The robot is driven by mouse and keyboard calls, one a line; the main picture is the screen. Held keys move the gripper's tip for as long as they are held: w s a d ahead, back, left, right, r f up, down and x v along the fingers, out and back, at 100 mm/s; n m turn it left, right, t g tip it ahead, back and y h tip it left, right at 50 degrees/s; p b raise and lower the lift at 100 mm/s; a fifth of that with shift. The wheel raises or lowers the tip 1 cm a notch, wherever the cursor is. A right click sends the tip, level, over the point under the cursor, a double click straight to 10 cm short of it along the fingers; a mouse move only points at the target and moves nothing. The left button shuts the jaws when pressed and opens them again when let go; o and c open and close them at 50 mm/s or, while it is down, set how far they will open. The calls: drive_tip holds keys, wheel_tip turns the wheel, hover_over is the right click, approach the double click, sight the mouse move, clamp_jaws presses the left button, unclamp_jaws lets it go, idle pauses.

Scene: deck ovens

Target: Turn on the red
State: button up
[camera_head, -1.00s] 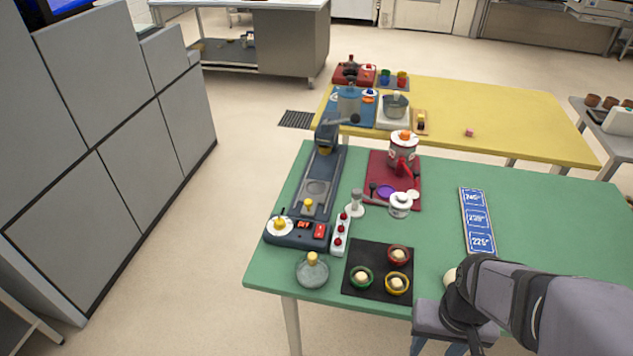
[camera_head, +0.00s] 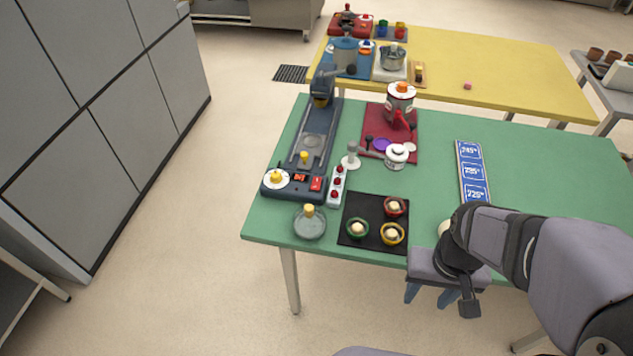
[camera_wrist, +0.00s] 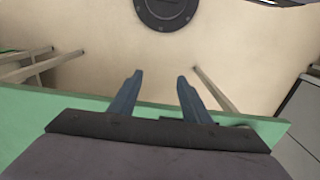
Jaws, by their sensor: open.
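A dark blue-grey appliance (camera_head: 313,140) stands on the left of the green table. Its front carries a red rocker switch (camera_head: 316,184), a small dark panel with red-orange marks (camera_head: 300,178) and a white dial with a yellow knob (camera_head: 276,178). A white strip with several red buttons (camera_head: 337,183) lies beside it. I cannot tell whether anything is switched on. My gripper (camera_head: 430,296) is open and empty, beyond the table's front edge, low and right of the appliance. In the wrist view its two blue fingers (camera_wrist: 160,76) point over bare floor, touching nothing.
A black mat (camera_head: 374,240) with several small bowls, and a glass jar (camera_head: 310,224), stand near the front edge. A yellow table (camera_head: 500,72) stands behind.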

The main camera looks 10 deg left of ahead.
drive_tip(key=shift+w+r, duration=0.1)
drive_tip(key=shift+w, duration=0.05)
drive_tip(key=c, duration=1)
drive_tip(key=shift+t, duration=0.4)
drive_tip(key=w+a, duration=0.1)
drive_tip(key=w, duration=0.1)
drive_tip(key=w+a+r, duration=0.1)
drive_tip(key=w, duration=0.1)
drive_tip(key=w+a+r, duration=0.1)
drive_tip(key=w, duration=0.1)
drive_tip(key=shift+w+r, duration=0.1)
drive_tip(key=shift+w, duration=0.3)
clamp_jaws()
drive_tip(key=w+a+r+t, duration=0.1)
drive_tip(key=w+a+r, duration=0.2)
drive_tip(key=w+a, duration=0.5)
drive_tip(key=w+a+r+t+p, duration=0.1)
drive_tip(key=w+a+r, duration=0.3)
drive_tip(key=w+a, duration=0.5)
drive_tip(key=a+t, duration=0.1)
drive_tip(key=a, duration=0.7)
drive_tip(key=shift+w+r, duration=0.1)
